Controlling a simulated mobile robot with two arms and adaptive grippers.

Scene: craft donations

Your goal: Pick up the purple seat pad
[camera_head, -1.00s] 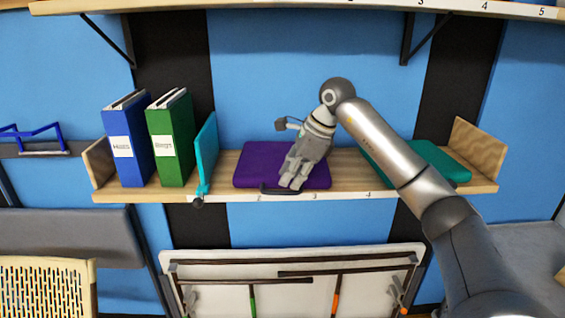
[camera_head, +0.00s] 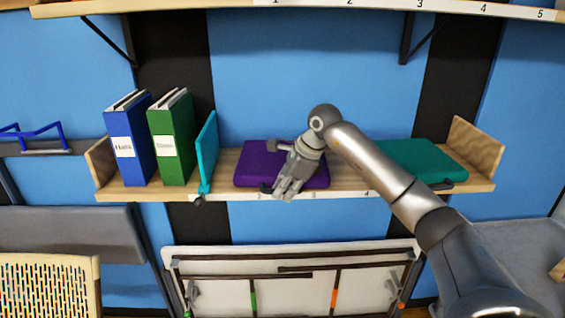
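The purple seat pad (camera_head: 254,170) lies flat on the wooden shelf, with a dark handle (camera_head: 265,188) at its front edge. My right gripper (camera_head: 286,189) comes in from the right over the pad. Its fingers point down at the pad's front edge, beside and partly over the handle, hiding part of both. Whether the fingers are spread or closed, or touch the handle, I cannot tell. My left gripper is not in view.
A teal divider (camera_head: 208,155) and green (camera_head: 172,145) and blue binders (camera_head: 128,150) stand left of the pad. A teal pad (camera_head: 425,160) lies to the right, partly behind my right arm. A wooden end panel (camera_head: 474,148) closes the right end. Another shelf (camera_head: 230,8) runs above.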

